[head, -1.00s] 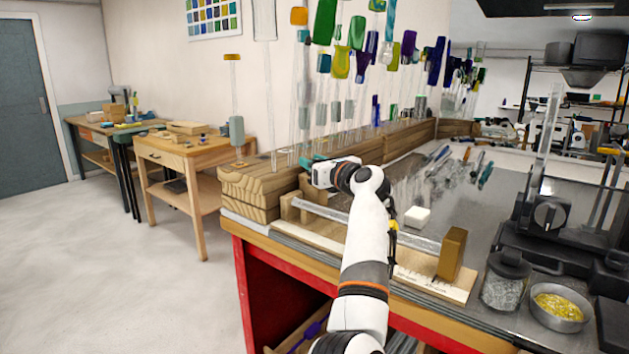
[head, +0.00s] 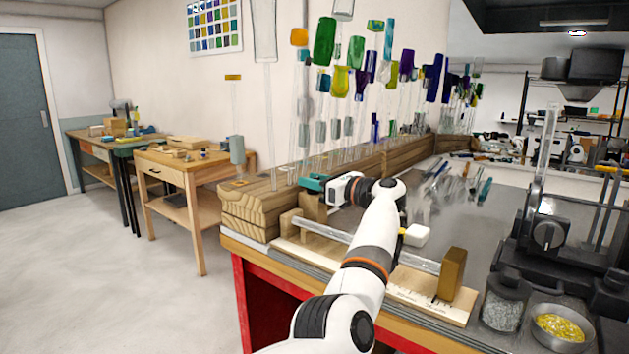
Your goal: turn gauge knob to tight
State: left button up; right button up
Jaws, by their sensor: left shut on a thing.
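The gauge is a wooden base (head: 431,284) along the bench's front edge. It has a wooden post at its left end, a brass-coloured block (head: 452,273) at its right end, and a clear rod (head: 365,244) lying between them. A teal piece (head: 312,184), which looks like the gauge knob, is at the top of the left post. My left gripper (head: 326,186) reaches it from the right and is shut on it. The fingertips are small and partly hidden, so the knob's exact setting cannot be read. My right gripper is not in view.
Hanging and standing glass pieces (head: 325,42) rise from a long wooden rack (head: 258,205) behind the gripper. A white block (head: 415,235) lies behind the gauge. A jar (head: 503,302), a bowl of yellow bits (head: 560,328) and a black machine with a dial (head: 548,235) stand at right.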

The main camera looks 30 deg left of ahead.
pick_arm(q)
jog(key=shift+f, duration=0.1)
jog(key=o, duration=1)
jog(key=shift+a, duration=0.1)
jog(key=shift+c, duration=0.2)
jog(key=d+b, duration=0.1)
jog(key=d, duration=0.6)
jog(key=shift+s+d, duration=0.2)
jog(key=shift+d, duration=0.05)
